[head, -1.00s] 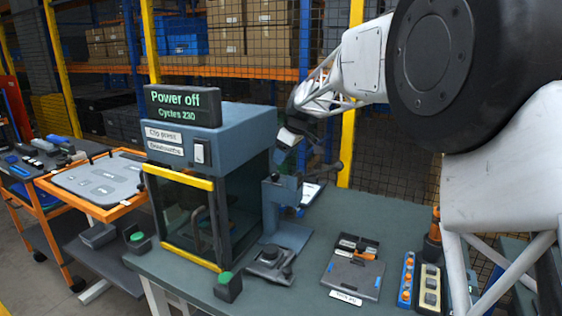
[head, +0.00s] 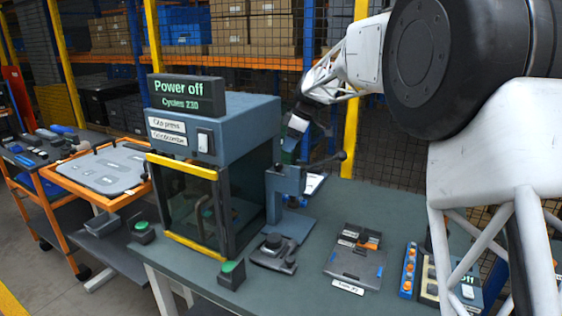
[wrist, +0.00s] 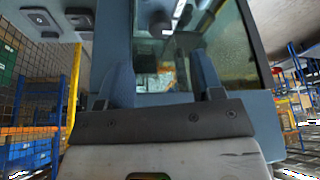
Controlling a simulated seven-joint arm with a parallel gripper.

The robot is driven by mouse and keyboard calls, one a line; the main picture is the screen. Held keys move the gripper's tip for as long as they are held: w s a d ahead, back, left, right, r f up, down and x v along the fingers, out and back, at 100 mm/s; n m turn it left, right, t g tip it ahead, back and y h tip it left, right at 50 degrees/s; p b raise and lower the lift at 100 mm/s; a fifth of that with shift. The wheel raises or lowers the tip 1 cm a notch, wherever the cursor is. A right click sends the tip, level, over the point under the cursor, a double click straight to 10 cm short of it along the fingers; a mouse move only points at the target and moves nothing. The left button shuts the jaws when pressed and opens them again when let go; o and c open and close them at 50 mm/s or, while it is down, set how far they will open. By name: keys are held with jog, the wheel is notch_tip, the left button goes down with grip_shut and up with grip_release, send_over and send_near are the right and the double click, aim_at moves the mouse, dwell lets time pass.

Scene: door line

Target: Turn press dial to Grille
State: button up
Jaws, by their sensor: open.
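The press (head: 215,125) is a blue-grey box on the bench with a yellow-edged, glazed front. Its display (head: 186,96) reads "Power off" and "Cycles 230". A label below reads like "Clip press", and a white switch (head: 205,141) is beside it. I cannot make out a dial or the word Grille in either view. My gripper (head: 296,126) is beyond the right side of the press in the head view, small and partly unclear. In the wrist view my gripper (wrist: 163,80) has its two fingers apart with nothing between them. A blue-grey framed, glazed body fills the view behind them.
A lever tool (head: 288,185) stands right of the press. A green-button box (head: 231,274) and a dark fixture (head: 272,252) are in front. A grey tray (head: 355,260) and an orange-button strip (head: 409,268) lie to the right. An orange-framed cart (head: 105,170) stands left. A mesh fence is behind.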

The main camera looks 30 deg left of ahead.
aim_at(279, 163)
dwell(0.5)
jog(key=shift+x, duration=3.85)
jog(key=c, duration=0.9)
